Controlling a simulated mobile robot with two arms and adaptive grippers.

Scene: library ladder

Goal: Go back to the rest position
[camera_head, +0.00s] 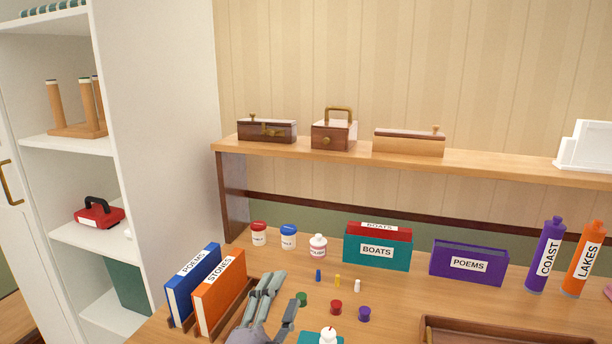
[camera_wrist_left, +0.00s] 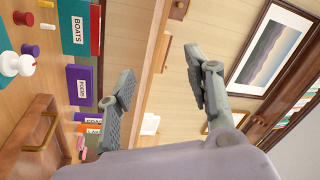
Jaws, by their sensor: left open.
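My left gripper (camera_head: 274,286) is low in the head view, over the front of the wooden desk (camera_head: 395,325). My right gripper is in neither view.
A blue POEMS book (camera_head: 195,282) stands beside the orange one. Small jars, pegs, a BOATS box (camera_head: 377,251) and a purple POEMS box (camera_head: 468,263) stand behind. A brown tray (camera_head: 480,331) lies at front right. A white shelf unit (camera_head: 165,150) rises at left.

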